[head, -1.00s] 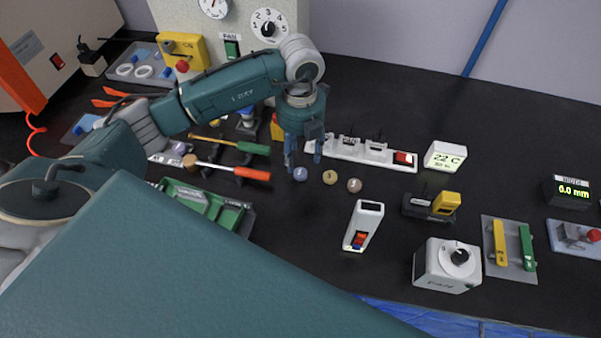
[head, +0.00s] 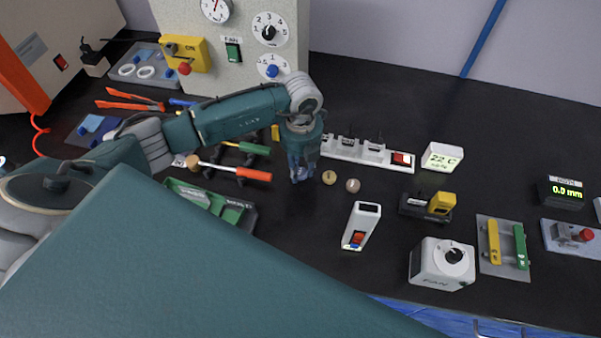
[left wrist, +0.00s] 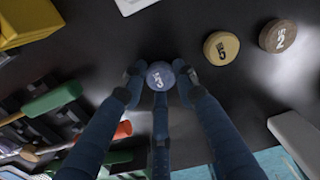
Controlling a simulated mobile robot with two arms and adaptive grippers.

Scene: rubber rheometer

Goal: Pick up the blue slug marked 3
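The blue slug (left wrist: 160,76) lies between the fingertips of my left gripper (left wrist: 159,72) in the left wrist view, its number facing the camera. The fingers flank it closely, with another finger just below it. I cannot tell whether they press on it. In the head view my left gripper (head: 300,173) points down at the black bench and hides the blue slug. A yellowish slug (head: 329,177) and a brown slug (head: 352,185) lie to its right; the left wrist view shows both, the yellowish one (left wrist: 221,48) and the brown one (left wrist: 277,37). My right gripper is not in view.
A white power strip (head: 345,149) lies behind the slugs. Screwdrivers with green (head: 254,148) and orange (head: 253,174) handles and a green tray (head: 172,183) are left of the gripper. A white switch device (head: 361,226) stands in front. Bare bench lies between.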

